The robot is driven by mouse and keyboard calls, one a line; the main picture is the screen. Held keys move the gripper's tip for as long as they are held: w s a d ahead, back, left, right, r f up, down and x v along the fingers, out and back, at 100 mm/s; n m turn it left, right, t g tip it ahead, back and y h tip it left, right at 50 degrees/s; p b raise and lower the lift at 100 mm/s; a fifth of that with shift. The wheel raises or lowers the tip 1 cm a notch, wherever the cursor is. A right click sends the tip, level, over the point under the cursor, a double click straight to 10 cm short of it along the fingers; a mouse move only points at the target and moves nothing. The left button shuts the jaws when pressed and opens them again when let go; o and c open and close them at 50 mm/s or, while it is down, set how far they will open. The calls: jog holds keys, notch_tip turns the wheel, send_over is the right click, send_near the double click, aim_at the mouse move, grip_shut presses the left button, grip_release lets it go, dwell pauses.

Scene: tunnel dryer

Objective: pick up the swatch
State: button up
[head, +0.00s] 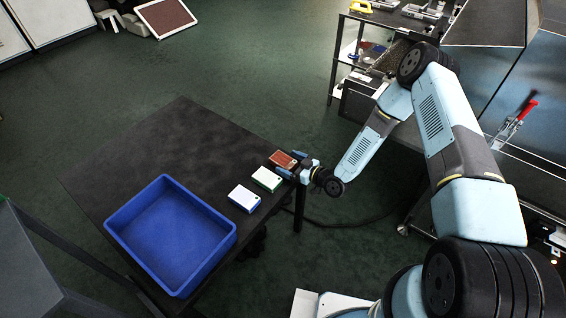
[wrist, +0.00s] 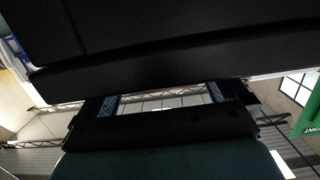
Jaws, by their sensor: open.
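Three small flat blocks lie in a row near the right edge of a dark table (head: 130,150) in the head view; I cannot tell which the task calls the swatch. One has a reddish-brown top (head: 282,159), one a white top with green sides (head: 266,179), one a white top with blue sides (head: 244,198). My gripper (head: 293,164) is open at the reddish-brown block, its fingers reaching in from the right around its near end. Whether they touch it is too small to tell. In the wrist view my gripper (wrist: 163,99) shows two separated patterned pads; no block is clear there.
A blue tray (head: 172,180) stands on the table left of the blocks, with bare tabletop behind it. A shelf rack (head: 345,75) and a bench with a red-handled clamp (head: 521,112) stand at the right. A dark frame (head: 50,240) is at the lower left.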

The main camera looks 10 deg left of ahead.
aim_at(283, 160)
jog(key=x, duration=0.3)
jog(key=shift+a, duration=0.2)
jog(key=shift+c, duration=0.3)
jog(key=c, duration=1.1)
